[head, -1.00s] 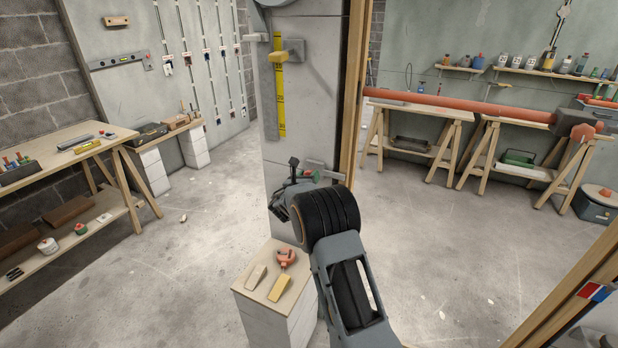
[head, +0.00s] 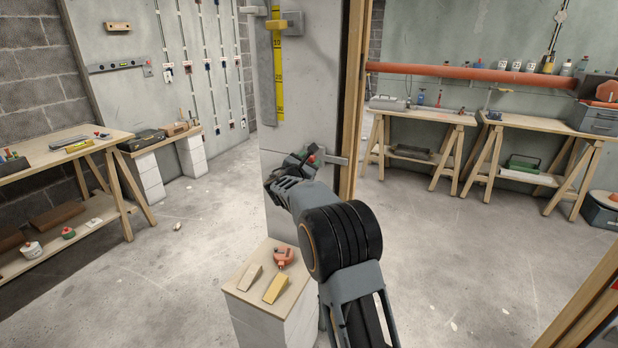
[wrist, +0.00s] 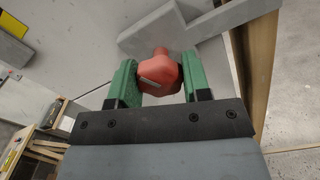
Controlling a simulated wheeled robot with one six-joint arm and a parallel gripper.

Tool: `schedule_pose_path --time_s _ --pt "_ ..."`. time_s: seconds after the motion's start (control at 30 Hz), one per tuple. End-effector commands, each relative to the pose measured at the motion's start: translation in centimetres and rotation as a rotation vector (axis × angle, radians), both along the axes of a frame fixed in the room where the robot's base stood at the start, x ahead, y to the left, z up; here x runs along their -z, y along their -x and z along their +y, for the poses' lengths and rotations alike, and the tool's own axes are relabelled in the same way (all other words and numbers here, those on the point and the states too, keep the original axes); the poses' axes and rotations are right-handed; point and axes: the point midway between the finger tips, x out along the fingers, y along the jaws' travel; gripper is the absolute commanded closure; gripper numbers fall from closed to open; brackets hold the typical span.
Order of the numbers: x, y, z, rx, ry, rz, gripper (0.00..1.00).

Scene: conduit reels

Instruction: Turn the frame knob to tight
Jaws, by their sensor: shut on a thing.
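The frame knob is a red knob (wrist: 160,72) with a short grey bar mark on its face and a narrow tip pointing up in the wrist view. It sits in front of a grey bracket (wrist: 160,32) by the wooden door frame (wrist: 262,60). My gripper (wrist: 160,84) is shut on the knob, with one green finger on each side of it. In the head view my gripper (head: 312,156) is at the grey pillar beside the frame; the knob is mostly hidden there. I cannot read any tight or loose marking.
A small block stand (head: 240,288) below my arm carries two wedges and an orange tool (head: 283,256). A yellow scale (head: 278,75) is on the pillar (head: 325,60) above. Workbenches stand left and back right.

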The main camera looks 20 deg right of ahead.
Motion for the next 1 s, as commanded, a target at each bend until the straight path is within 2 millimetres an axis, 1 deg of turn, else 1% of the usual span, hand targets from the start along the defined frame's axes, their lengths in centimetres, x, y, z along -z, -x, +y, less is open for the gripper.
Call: schedule_pose_path --time_s 0.03,1.0 --pt "0.86 -0.02 0.07 -0.003 -0.032 -0.038 0.80" --pt "0.54 -0.01 0.06 -0.003 -0.655 -0.714 0.80"
